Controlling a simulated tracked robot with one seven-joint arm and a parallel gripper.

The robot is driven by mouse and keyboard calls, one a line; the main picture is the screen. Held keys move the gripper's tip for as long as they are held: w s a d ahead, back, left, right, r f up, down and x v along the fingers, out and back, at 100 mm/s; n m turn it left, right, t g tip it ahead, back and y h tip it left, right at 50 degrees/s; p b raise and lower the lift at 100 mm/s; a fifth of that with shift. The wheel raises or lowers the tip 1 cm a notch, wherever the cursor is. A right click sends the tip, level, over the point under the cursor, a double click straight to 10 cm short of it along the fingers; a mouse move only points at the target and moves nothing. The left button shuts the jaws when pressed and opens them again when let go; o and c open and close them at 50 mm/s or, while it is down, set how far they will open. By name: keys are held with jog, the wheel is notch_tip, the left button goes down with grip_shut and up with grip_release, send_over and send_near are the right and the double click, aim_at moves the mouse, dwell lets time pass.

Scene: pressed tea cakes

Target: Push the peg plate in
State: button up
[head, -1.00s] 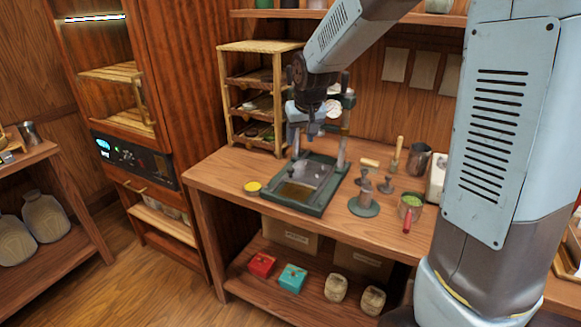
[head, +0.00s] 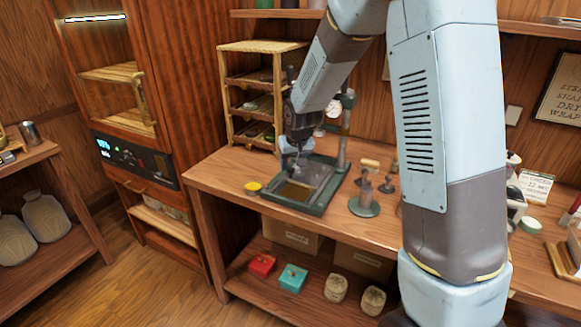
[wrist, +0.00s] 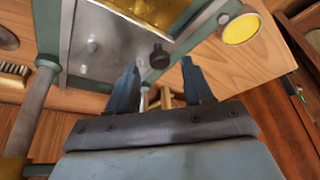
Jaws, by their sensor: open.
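The peg plate (head: 314,171) is a grey metal plate in the green-framed press base (head: 322,206) on the workbench. In the wrist view the plate (wrist: 110,58) shows small pegs and a dark knob (wrist: 158,55) at its edge. My gripper (head: 293,160) is over the left side of the press base. In the wrist view my gripper (wrist: 160,80) is open, its two fingers pointing towards the plate edge, with the dark knob showing between them. Nothing is held. I cannot tell whether a finger touches the knob. A gold-coloured bed (head: 292,191) lies beside the plate.
A grey round-based tool (head: 364,203) and small stampers stand to the right. A wooden rack (head: 231,112) stands at the back left.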

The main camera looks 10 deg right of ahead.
jog(key=shift+x, duration=1.15)
grip_shut()
